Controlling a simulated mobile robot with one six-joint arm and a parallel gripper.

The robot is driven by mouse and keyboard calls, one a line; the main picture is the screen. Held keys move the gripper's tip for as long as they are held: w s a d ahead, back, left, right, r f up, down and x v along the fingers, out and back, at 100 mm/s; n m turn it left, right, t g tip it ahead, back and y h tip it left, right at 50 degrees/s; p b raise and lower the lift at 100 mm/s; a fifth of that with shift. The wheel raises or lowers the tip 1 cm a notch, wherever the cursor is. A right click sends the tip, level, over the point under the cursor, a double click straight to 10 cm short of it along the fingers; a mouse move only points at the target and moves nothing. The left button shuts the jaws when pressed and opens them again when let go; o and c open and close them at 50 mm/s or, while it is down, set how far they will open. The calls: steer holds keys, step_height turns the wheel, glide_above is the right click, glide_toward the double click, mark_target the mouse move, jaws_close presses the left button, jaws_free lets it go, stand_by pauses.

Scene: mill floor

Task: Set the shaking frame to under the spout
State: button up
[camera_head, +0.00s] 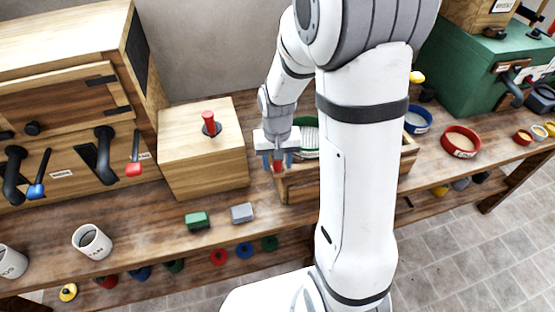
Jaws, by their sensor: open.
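A low open wooden frame (299,192), which looks like the shaking frame, stands on the bench behind my arm, with a green-rimmed, ribbed white round piece partly visible inside. A red handle (278,166) shows at its left end. My gripper (278,160) points down there, its two blue-tipped fingers open on either side of the handle; I cannot tell whether they touch it. My arm hides the frame's middle. Black curved spouts (104,152) stick out of the wooden cabinet at left, and another dark spout (512,88) shows on the green machine at right. I cannot tell which spout is meant.
A wooden box (205,165) with a red knob stands just left of the frame. Green (197,221) and grey (242,213) blocks lie in front of it. A white mug (92,243) stands at left. Blue (417,121) and red (461,142) bowls stand at right.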

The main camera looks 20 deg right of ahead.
steer(key=shift+c, duration=0.2)
jaws_close()
stand_by(0.3)
